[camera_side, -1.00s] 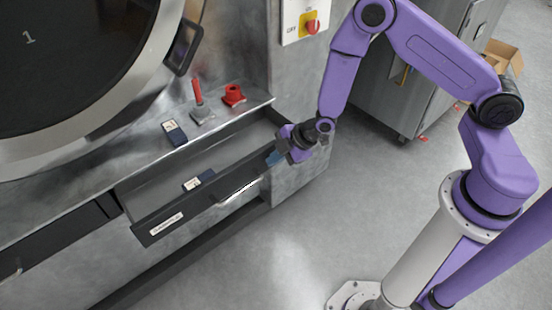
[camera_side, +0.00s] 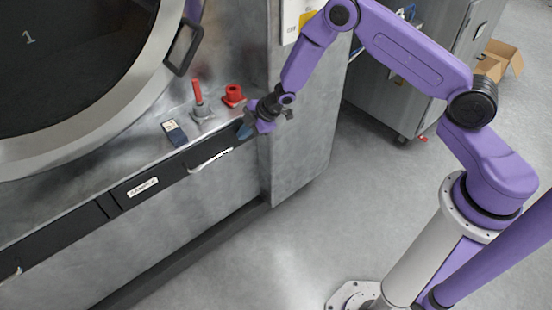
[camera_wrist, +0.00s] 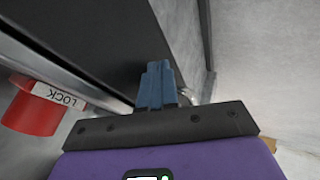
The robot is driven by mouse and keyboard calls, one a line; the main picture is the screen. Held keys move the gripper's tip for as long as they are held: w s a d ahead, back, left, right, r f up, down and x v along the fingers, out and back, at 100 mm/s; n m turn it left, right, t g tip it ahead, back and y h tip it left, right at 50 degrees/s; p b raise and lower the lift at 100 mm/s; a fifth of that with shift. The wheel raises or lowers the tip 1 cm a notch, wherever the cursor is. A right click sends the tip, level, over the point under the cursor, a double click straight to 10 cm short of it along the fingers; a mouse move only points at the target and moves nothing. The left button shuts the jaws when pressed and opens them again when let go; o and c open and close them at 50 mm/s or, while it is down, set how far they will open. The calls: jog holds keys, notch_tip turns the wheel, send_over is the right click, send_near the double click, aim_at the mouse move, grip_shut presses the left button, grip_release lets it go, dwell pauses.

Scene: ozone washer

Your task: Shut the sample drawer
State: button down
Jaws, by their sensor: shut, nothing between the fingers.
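The sample drawer (camera_side: 170,180) has a dark front with a white label and a light bar handle (camera_side: 210,160). Its front now sits level with the machine's face, and its inside is hidden. My gripper (camera_side: 246,131) is at the right end of the drawer front, just below the ledge. In the wrist view its blue fingers (camera_wrist: 157,86) are together and empty, against or very close to the dark drawer front (camera_wrist: 110,45). I cannot tell whether they touch.
On the ledge above stand a small dark box with a pale label (camera_side: 174,132), a red-handled lever (camera_side: 200,103) and a red knob (camera_side: 233,95). In the wrist view a red lock part (camera_wrist: 35,108) is at left. The floor (camera_side: 290,240) in front is clear.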

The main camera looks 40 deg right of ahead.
jog(key=shift+w, duration=0.45)
dwell(0.3)
